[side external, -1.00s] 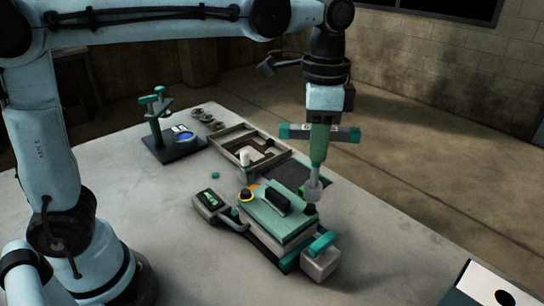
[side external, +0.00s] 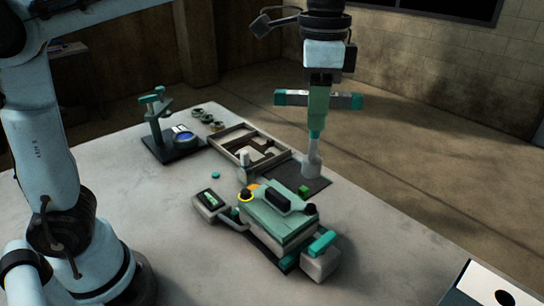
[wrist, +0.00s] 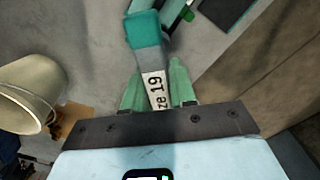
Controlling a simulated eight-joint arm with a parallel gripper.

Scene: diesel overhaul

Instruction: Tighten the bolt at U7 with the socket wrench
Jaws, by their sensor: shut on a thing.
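The socket wrench has a grey bar with teal ends (side external: 345,101) and a pale socket (side external: 312,166) pointing down. My gripper (side external: 318,118) is shut on the wrench, with its bar held crosswise. The wrist view shows the bar with a teal end (wrist: 143,30) and a partly hidden label reading "ze 19" between my fingers (wrist: 158,92). The green-topped engine block (side external: 272,222) lies in front of and below the socket, apart from it. A dark bolt head ringed in yellow (side external: 245,195) sits at its left end, another dark head (side external: 311,209) at its right. No U7 label is readable.
A dark mat (side external: 316,185) and a wooden compartment tray (side external: 220,143) lie behind the block. A teal-handled stand (side external: 172,148) and several small rings (side external: 205,117) are at the back left.

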